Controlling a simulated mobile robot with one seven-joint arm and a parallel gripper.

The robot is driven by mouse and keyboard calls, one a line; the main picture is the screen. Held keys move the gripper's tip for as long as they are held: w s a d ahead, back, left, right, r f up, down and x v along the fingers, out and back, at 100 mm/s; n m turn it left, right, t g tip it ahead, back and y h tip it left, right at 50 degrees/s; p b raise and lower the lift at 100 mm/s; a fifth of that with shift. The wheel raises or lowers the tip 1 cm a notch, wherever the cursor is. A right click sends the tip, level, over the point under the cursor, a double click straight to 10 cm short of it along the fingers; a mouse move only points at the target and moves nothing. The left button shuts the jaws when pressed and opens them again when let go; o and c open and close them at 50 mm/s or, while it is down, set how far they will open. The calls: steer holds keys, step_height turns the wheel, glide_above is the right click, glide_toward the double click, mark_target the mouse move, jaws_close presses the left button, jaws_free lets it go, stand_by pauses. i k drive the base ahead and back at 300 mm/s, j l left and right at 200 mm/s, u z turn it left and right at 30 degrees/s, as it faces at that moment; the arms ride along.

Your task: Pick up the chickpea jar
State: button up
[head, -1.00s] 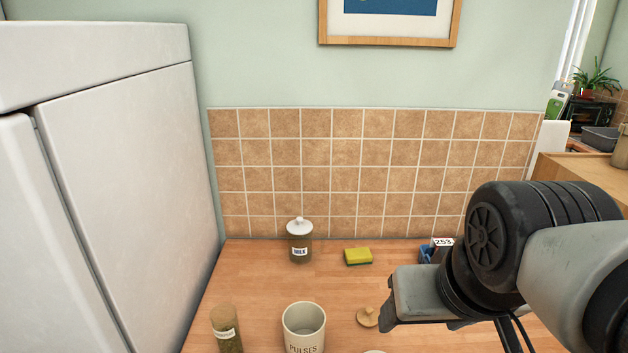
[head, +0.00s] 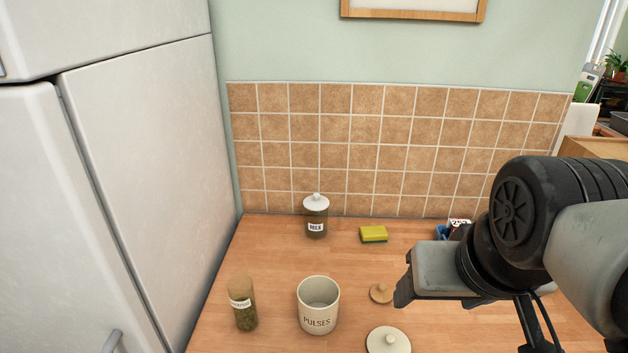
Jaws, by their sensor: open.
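A small jar with a cork-coloured top (head: 243,304) and a white label stands upright on the wooden counter at the lower left. Its label is too small to read, but it may be the chickpea jar. A second glass jar with a white lid (head: 316,216), its label seeming to read MILK, stands near the tiled wall. My gripper (head: 440,286) is at the right, apart from both jars. It is open, with nothing seen in it, and its fingers are only partly visible.
An open cream PULSES pot (head: 318,307) stands right of the corked jar. A wooden lid (head: 381,293), a cream lid (head: 388,341) and a yellow-green sponge (head: 373,234) lie on the counter. A blue box (head: 447,231) is partly hidden behind my arm. A white fridge (head: 140,170) borders the left.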

mark_target(244, 304)
steer(key=k+j+z, duration=0.3)
steer(key=j, duration=0.2)
steer(key=k+j+z, duration=0.1)
steer(key=j+z, duration=0.2)
steer(key=j, duration=0.15)
steer(key=k+j+z, duration=0.3)
steer(key=j+z, duration=0.25)
steer(key=k+u, duration=0.1)
